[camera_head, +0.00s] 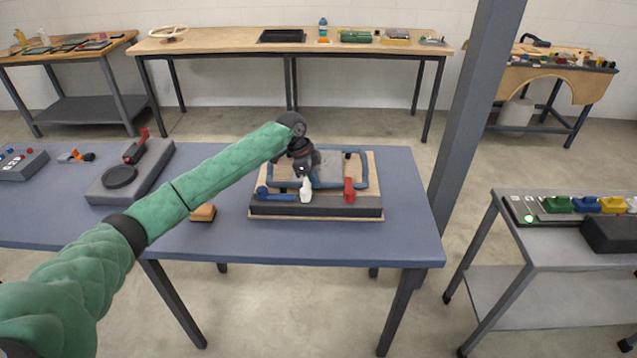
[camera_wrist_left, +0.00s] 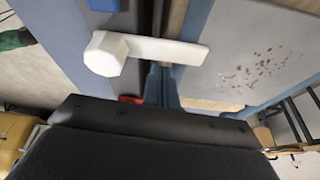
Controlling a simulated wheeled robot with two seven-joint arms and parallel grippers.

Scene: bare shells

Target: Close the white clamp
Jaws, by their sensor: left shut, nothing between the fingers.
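The white clamp (camera_head: 306,192) sits on the dark front bar of a fixture on the blue table, between a blue clamp (camera_head: 263,193) and a red clamp (camera_head: 349,190). In the left wrist view the white clamp (camera_wrist_left: 150,52) is a smooth lever with a faceted knob at its left end. My left gripper (camera_head: 305,170) is shut and empty, right above and behind the white clamp. Whether it touches the clamp I cannot tell. Its dark body fills the bottom of the wrist view and hides part of the fixture. My right gripper is not in view.
The fixture holds a blue frame (camera_head: 363,168) around a grey plate (camera_wrist_left: 240,52) with brown specks. A small orange-brown block (camera_head: 203,213) and a grey device (camera_head: 135,172) lie to the left. A grey post (camera_head: 475,110) stands beyond the table's right edge.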

